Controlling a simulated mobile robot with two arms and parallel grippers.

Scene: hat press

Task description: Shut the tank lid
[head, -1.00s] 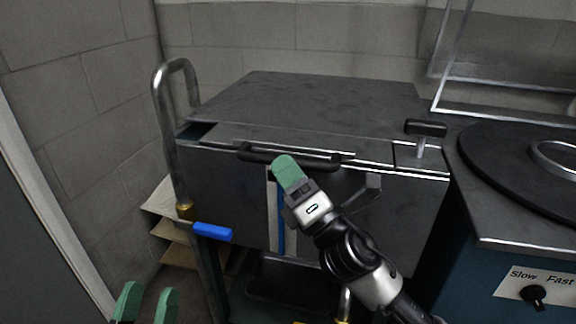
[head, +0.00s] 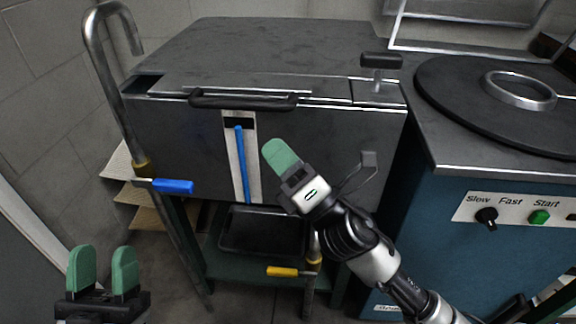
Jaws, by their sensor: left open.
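The tank (head: 180,140) is a dark metal box with a grey top. Its lid (head: 215,84) is a flat panel at the front of the top, with a black bar handle (head: 243,101) along its front edge. The lid lies flat or nearly so; I cannot tell if it is fully down. A dark gap shows beside its left end. My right gripper (head: 281,155) is in front of the tank's face, below and apart from the handle; its fingers overlap edge-on. My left gripper (head: 102,269) is open and empty at the lower left, away from the tank.
A bent pipe with a blue-handled valve (head: 173,186) stands at the tank's left. A yellow-handled valve (head: 283,271) and black tray (head: 262,230) are below. A teal machine (head: 455,250) with a round black plate (head: 490,95) stands right. A small black-handled part (head: 381,60) stands on the tank's right top.

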